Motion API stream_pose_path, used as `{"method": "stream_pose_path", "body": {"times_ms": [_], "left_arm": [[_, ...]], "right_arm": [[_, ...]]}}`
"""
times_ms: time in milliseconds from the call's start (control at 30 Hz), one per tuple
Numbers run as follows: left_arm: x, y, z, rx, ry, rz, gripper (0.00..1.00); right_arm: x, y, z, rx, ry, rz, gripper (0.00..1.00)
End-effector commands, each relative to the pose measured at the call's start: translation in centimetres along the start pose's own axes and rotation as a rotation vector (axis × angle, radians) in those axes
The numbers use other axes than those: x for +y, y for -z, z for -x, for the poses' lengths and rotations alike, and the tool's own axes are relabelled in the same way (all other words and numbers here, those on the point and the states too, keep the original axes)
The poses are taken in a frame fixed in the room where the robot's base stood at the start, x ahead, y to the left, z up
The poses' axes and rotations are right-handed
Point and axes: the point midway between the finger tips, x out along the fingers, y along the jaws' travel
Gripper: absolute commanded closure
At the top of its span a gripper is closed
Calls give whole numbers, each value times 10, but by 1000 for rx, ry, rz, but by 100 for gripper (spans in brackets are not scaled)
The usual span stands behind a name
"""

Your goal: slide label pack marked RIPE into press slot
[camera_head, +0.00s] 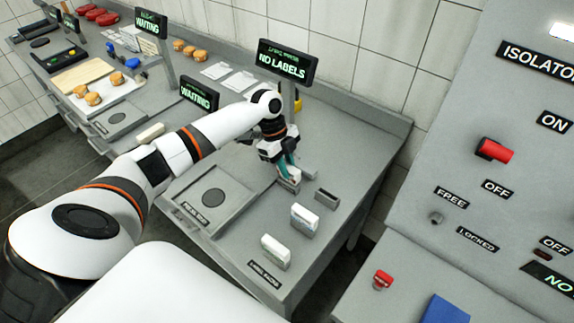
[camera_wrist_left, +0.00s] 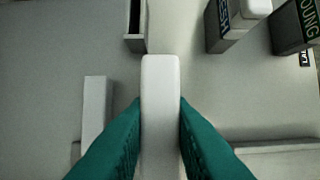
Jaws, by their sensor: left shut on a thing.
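My left gripper (camera_head: 287,166) is shut on a white-topped label pack (camera_head: 289,184), low over the grey bench. In the left wrist view, the pack (camera_wrist_left: 160,115) sits upright between the teal fingertips (camera_wrist_left: 160,130); its marking is hidden. The press slot (camera_head: 327,200), a small dark-mouthed holder, stands just right of the held pack. In the wrist view the slot (camera_wrist_left: 136,45) lies ahead of the pack, slightly left, with the pack outside it. My right gripper is not in view.
Two other packs, one ending in "ESH" (camera_wrist_left: 224,28) and one ending in "OUNG" (camera_wrist_left: 294,28), stand near the bench's front. A grey upright block (camera_wrist_left: 97,108) is beside the held pack. A "NO LABELS" sign (camera_head: 283,64) stands behind. The isolator panel (camera_head: 500,130) is at right.

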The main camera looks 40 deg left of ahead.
Motion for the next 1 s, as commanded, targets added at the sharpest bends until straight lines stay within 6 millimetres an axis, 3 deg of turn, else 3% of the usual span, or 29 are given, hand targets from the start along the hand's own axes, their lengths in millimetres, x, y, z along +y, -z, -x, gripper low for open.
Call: {"method": "stream_pose_path", "body": {"times_ms": [567, 600, 700, 1000], "left_arm": [[0, 6, -15, 0, 1, 1, 100], [0, 5, -13, 0, 1, 1, 74], [0, 5, -13, 0, 1, 1, 57], [0, 5, -13, 1, 0, 1, 55]], "right_arm": [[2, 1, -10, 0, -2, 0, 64], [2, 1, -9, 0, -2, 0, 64], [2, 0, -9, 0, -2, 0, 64], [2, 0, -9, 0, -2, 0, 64]]}}
